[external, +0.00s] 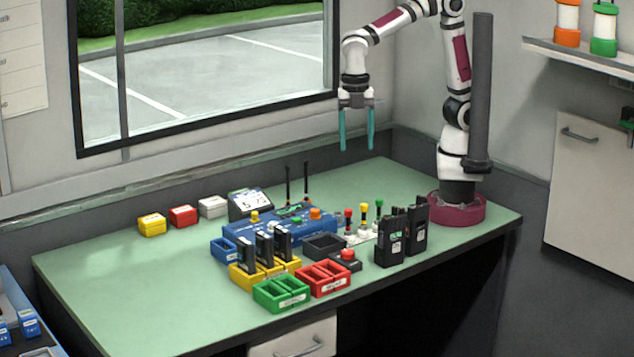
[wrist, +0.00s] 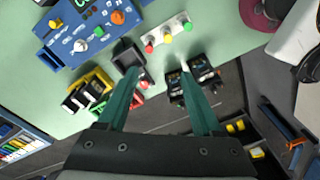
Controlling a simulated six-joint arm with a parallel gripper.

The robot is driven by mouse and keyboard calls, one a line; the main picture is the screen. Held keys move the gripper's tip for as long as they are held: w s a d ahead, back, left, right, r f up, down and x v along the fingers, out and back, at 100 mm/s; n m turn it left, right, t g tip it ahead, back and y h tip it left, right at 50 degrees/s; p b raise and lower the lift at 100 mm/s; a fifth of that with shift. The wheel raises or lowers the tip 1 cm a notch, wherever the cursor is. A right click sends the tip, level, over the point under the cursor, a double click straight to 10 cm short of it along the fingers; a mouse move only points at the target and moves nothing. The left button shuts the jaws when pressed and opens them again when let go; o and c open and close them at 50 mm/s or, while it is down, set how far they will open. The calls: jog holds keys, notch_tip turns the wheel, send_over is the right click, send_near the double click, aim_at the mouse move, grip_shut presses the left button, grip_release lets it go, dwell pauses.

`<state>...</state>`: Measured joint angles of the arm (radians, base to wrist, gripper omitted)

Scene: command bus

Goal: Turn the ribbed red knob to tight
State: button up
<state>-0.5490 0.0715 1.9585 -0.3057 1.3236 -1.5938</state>
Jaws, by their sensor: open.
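A blue console (external: 240,232) stands at the middle of the green table, and it also shows at the upper left of the wrist view (wrist: 79,46). An orange-red knob (external: 315,213) sits on its right part; the wrist view shows this knob from above (wrist: 117,17). Its ribs and any "tight" marking are too small to read, so I cannot tell its setting. A yellow knob (external: 254,215) and a green knob (external: 297,220) share the console. My gripper (external: 357,146) hangs fingers down, open and empty, high above the table and apart from the knob.
Red, yellow and green-topped levers (external: 363,214) stand right of the console, with black radios (external: 391,240) beyond. A red push button (external: 347,254) is in front. Two thin antennas (external: 306,183) rise behind the console.

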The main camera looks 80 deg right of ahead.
jog(key=w+a+f+n, duration=0.1)
jog(key=a+f+n, duration=0.1)
jog(key=a+n, duration=0.5)
jog(key=n, duration=0.9)
send_near(348, 251)
notch_tip(348, 251, down, 8)
jog(key=shift+s+a+f, duration=0.15)
grip_shut()
